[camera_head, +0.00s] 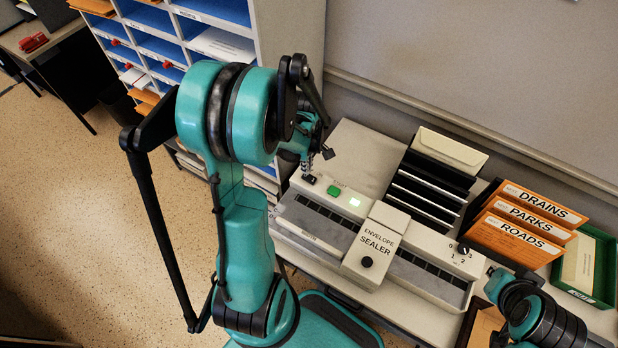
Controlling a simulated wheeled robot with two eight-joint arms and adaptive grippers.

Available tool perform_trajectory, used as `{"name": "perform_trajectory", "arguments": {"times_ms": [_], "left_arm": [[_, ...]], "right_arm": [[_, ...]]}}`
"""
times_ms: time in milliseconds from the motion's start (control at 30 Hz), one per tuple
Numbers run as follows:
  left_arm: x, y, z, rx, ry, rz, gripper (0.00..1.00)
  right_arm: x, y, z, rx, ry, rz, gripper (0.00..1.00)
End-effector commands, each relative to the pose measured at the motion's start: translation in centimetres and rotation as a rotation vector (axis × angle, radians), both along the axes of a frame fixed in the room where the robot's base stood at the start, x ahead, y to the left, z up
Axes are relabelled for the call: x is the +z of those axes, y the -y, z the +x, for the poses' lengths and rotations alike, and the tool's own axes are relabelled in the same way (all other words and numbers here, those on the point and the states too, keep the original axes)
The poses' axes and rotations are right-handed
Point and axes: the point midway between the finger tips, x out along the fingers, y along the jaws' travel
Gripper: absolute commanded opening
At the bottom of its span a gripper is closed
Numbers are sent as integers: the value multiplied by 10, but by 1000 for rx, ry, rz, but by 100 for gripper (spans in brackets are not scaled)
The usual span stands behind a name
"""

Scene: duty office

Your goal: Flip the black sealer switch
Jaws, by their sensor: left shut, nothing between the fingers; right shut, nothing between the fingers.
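The envelope sealer (376,240) is a long, pale grey machine on the table, with its label on the raised middle block. The black switch (309,179) is at the left end of its top panel, beside a green button (334,190) and a bright lit indicator (355,202). My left gripper (309,168) is shut and empty, pointing down just above or at the switch. My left arm partly hides it, and I cannot tell whether it touches. My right arm enters at the lower right, but its fingertips do not show.
A black rack (430,185) with envelopes stands behind the sealer. Orange folders (515,240) and a green tray (606,268) are at the right. A dial (463,249) is on the sealer's right end. Blue-lined pigeonholes (165,46) stand at the back left.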

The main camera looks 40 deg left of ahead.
Motion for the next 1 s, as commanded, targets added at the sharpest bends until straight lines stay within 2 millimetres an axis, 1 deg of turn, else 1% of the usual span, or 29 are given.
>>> {"name": "perform_trajectory", "arguments": {"times_ms": [567, 1000], "left_arm": [[0, 0, 0, 0, 0, 0, 0], [-7, 0, 0, 0, 0, 0, 0]], "right_arm": [[0, 0, 0, 0, 0, 0, 0], [-6, 0, 0, 0, 0, 0, 0]]}}
